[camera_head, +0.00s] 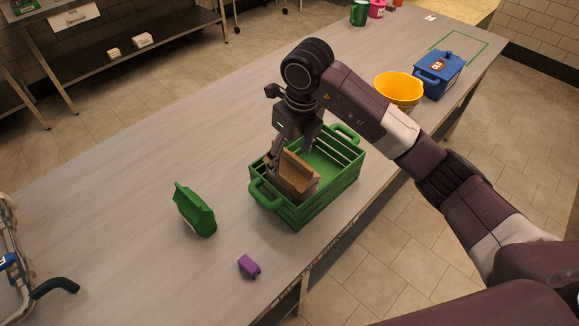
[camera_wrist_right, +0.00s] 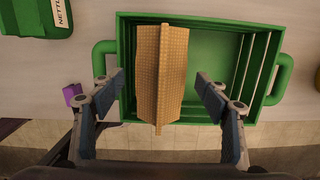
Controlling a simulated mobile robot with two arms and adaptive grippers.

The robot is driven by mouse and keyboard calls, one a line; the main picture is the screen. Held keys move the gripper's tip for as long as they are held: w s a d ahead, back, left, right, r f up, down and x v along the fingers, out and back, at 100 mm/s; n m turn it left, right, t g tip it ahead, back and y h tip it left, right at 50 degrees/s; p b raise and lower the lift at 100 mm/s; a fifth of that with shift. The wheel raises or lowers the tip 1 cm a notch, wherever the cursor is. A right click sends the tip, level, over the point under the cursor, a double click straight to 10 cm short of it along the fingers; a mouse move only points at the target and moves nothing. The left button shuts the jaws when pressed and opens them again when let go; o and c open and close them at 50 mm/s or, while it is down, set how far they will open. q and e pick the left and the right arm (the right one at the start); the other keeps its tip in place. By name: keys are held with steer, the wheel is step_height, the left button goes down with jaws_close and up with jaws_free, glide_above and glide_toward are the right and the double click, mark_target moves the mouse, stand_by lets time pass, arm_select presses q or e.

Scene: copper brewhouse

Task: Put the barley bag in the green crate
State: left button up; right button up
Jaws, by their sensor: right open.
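A tan bag (camera_head: 294,177), which I take to be the barley bag, is in the near-left part of the green crate (camera_head: 319,202), its top fold showing above the rim. No label on it can be read. In the right wrist view the bag (camera_wrist_right: 161,75) lies between the spread fingers of my right gripper (camera_wrist_right: 169,95), and its lower end overlaps the near rim of the crate (camera_wrist_right: 205,19). The fingers are open, with a visible gap on both sides of the bag. My left gripper is not in view.
A green bag (camera_head: 194,210) and a small purple object (camera_head: 249,266) are left of the crate on the grey table (camera_head: 120,210). A yellow bowl (camera_head: 398,90) and a blue lidded box (camera_head: 438,75) stand farther right. Free tabletop lies behind the crate.

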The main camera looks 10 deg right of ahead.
steer(key=r, duration=0.2)
steer(key=r+b, duration=0.1)
steer(key=r, duration=0.2)
steer(key=s+r, duration=0.1)
steer(key=r, duration=0.1)
steer(key=shift+d+r, duration=0.3)
steer(key=shift+d, duration=0.05)
